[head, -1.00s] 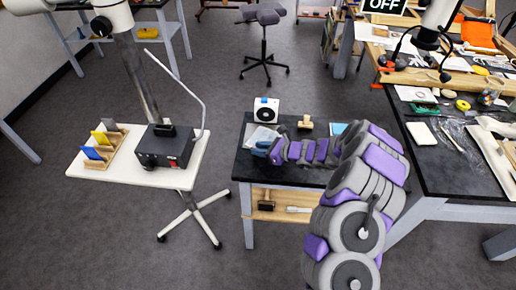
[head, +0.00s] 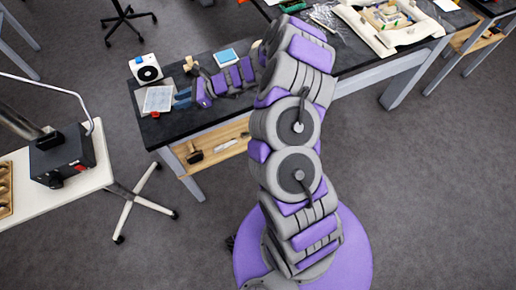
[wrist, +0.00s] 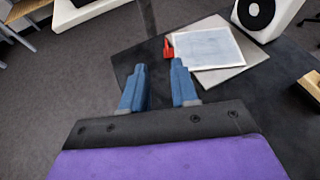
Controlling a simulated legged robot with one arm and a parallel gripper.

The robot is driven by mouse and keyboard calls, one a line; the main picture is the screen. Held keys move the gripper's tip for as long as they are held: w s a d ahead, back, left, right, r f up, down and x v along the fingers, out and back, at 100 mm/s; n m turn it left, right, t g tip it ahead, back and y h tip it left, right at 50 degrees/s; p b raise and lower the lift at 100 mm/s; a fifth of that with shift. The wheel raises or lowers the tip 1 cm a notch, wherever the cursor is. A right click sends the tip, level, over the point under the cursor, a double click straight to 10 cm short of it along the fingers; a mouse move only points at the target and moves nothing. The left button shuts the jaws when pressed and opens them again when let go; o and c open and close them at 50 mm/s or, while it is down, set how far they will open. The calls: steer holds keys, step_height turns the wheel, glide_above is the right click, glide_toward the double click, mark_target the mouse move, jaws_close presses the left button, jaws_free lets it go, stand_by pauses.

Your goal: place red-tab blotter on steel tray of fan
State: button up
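The blotter (wrist: 207,48) is a pale sheet with a white border and a red tab (wrist: 168,48) on its left edge. It lies on a grey plate that looks like the steel tray (wrist: 238,66), in front of the white fan (wrist: 258,14). In the head view the fan (head: 145,69) stands at the table's left end, with the pale blotter (head: 158,99) before it. My gripper (wrist: 159,66) is open and empty, its blue fingers apart. The red tab is just beyond the fingertips, nearer the right one. The gripper (head: 183,97) is beside the sheet in the head view.
The black table (head: 190,126) also holds a wooden-handled block (head: 190,65) and a light-blue pad (head: 227,56). A mallet (head: 194,153) lies on the shelf below. A white cart with a black box (head: 62,156) stands at left. Open floor lies in front of the table.

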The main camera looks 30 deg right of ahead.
steer(key=s+a+r+n+g+h, duration=0.1)
steer(key=s+a+r+n+g, duration=0.3)
steer(key=s+r+n, duration=0.4)
steer(key=s+a+r+n+g+h, duration=0.1)
steer(key=s+a+r+n+g, duration=0.3)
steer(key=s+r, duration=0.6)
steer(key=s+d+n+h, duration=0.5)
steer(key=s+d, duration=0.3)
steer(key=s, duration=0.4)
steer(key=s+d+r+n+h, duration=0.1)
steer(key=s+d+n+h, duration=0.4)
steer(key=s+d, duration=0.4)
steer(key=s, duration=0.4)
steer(key=shift+d+t+h, duration=0.25)
steer(key=shift+t+h, duration=0.05)
steer(key=shift+t, duration=0.1)
